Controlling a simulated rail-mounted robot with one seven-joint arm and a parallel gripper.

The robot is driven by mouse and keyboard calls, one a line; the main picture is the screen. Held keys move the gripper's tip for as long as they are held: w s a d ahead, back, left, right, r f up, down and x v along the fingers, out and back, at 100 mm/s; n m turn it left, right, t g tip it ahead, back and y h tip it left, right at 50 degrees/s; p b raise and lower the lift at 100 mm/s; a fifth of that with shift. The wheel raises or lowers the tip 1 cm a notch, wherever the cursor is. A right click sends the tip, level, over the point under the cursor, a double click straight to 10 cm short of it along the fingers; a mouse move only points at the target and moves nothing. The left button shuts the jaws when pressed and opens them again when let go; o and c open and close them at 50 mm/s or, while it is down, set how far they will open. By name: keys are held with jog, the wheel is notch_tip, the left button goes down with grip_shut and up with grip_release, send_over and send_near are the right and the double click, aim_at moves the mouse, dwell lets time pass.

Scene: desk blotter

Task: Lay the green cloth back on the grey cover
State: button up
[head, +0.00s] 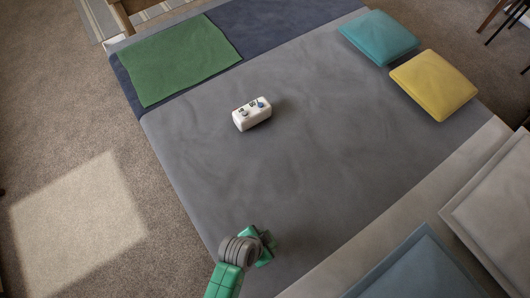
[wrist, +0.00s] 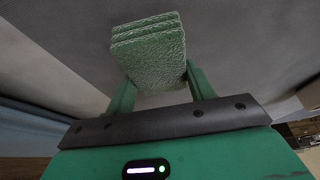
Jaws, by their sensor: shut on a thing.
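My gripper (head: 262,250) is at the front end of the grey cover (head: 290,150) in the head view. In the wrist view my gripper (wrist: 160,82) has one finger on each side of a folded green cloth (wrist: 150,48) and is shut on it. The cloth has a rough texture and shows several stacked layers. The grey cover lies beyond it; whether the cloth touches the cover I cannot tell. In the head view the held cloth (head: 269,240) is small and partly hidden by my gripper.
A larger flat green piece (head: 178,58) lies on the navy section (head: 270,22) at the far left. A white box with knobs (head: 251,116) stands on the grey cover. Teal (head: 378,37) and yellow (head: 433,84) cushions lie at the far right. The cover's middle is otherwise clear.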

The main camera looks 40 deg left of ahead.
jog(key=shift+s+b+x, duration=0.15)
jog(key=shift+b+x, duration=0.2)
jog(key=shift+x, duration=0.6)
jog(key=shift+s+b+x, duration=0.2)
jog(key=shift+b+x, duration=0.15)
jog(key=shift+x, duration=0.6)
jog(key=o, duration=1)
jog(key=shift+a+f, duration=0.1)
jog(key=p+v, duration=0.4)
jog(key=v, duration=0.8)
jog(key=shift+s, duration=0.15)
